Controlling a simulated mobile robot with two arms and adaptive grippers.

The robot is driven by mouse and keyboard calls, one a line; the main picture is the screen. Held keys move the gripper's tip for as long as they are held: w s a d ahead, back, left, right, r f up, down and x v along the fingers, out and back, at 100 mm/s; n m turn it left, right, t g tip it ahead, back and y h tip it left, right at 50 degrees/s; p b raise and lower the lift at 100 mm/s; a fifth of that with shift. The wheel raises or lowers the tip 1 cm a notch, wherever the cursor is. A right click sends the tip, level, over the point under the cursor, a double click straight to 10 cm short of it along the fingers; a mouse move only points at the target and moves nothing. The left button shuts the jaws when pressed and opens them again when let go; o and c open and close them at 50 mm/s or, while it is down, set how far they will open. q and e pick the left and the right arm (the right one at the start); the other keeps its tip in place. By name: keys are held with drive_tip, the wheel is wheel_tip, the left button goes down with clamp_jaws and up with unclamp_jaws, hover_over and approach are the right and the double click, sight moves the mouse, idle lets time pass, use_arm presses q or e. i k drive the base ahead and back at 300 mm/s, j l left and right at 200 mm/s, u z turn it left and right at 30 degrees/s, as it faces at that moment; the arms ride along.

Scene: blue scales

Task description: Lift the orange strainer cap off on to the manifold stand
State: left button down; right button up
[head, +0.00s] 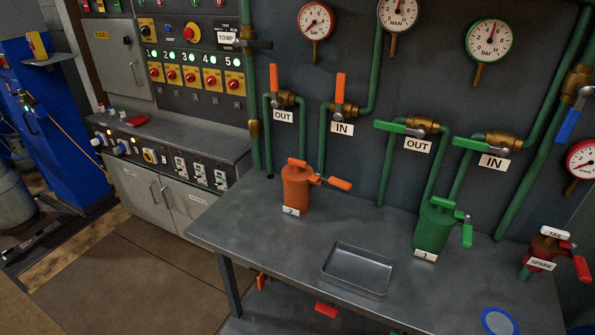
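The orange strainer (296,192) stands upright on the grey manifold stand (262,226), with a tag reading 2 at its foot. Its orange cap (297,163), with a raised bar handle, sits on top of the body. An orange lever (340,183) sticks out to the right of the strainer. Above it, the OUT valve (282,98) and IN valve (345,108) have orange handles pointing up. Neither of my grippers is in view.
A shallow metal tray (328,266) lies on the stand, right of the strainer. Green pipes (322,150) rise behind. The stand's left end is clear.

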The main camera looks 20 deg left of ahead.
sight(298, 170)
drive_tip(key=i+j+z, duration=0.15)
drive_tip(key=j, duration=0.85)
drive_tip(key=j+z, duration=0.15)
drive_tip(key=j, duration=0.85)
